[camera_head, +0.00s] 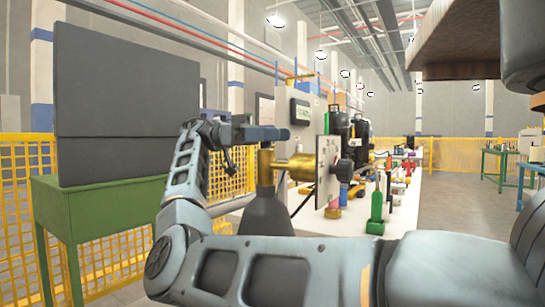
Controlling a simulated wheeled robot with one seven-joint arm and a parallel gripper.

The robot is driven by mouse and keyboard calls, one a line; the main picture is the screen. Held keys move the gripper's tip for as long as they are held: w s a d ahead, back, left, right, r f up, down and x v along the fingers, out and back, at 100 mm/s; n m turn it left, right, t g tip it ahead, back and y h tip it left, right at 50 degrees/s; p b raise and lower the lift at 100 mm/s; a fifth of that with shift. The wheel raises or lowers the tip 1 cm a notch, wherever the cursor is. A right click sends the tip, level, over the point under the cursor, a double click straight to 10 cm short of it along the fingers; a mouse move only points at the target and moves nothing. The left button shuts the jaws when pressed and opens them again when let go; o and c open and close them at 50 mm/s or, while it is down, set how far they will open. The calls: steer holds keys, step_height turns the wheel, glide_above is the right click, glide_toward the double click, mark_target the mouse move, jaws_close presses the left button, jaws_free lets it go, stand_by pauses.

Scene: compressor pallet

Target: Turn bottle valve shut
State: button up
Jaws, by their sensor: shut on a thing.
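A dark grey bottle (265,217) stands upright near the middle of the head view, its lower part hidden behind my arm. A brass valve (265,168) sits on its neck, with a brass side fitting (299,167) reaching right to a pale panel (327,172) with a black knob (343,170). My gripper (268,134) comes from the left at the top of the brass valve. It is shut on the valve's top, but the fingers hide the gripped part. I cannot tell how far the valve is turned.
A white table (400,218) with a green bottle (377,211) and several small coloured parts runs behind and to the right. A green bench (105,205) with a dark grey panel (125,105) stands left. Yellow mesh fencing (28,160) lies behind. Open floor shows at right.

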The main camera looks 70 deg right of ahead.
steer(key=shift+m+y+b, duration=0.4)
steer(key=shift+y+b, duration=0.2)
steer(key=shift+b, duration=0.7)
steer(key=o, duration=1)
steer(key=shift+a, duration=0.1)
steer(key=shift+c, duration=0.2)
steer(key=h+p, duration=0.1)
steer(key=p, duration=0.3)
steer(key=shift+r+n, duration=0.35)
steer(key=shift+n, duration=0.05)
steer(key=n+h+p, duration=0.1)
steer(key=h+p, duration=0.1)
steer(key=p, duration=0.2)
steer(key=n+h+p, duration=0.1)
steer(key=h+p, duration=0.1)
steer(key=p, duration=0.2)
steer(key=n+h+p, duration=0.1)
steer(key=p, duration=0.4)
steer(key=shift+d+n+t+h, duration=0.3)
steer(key=shift+d+h, duration=0.05)
steer(key=shift+h, duration=0.05)
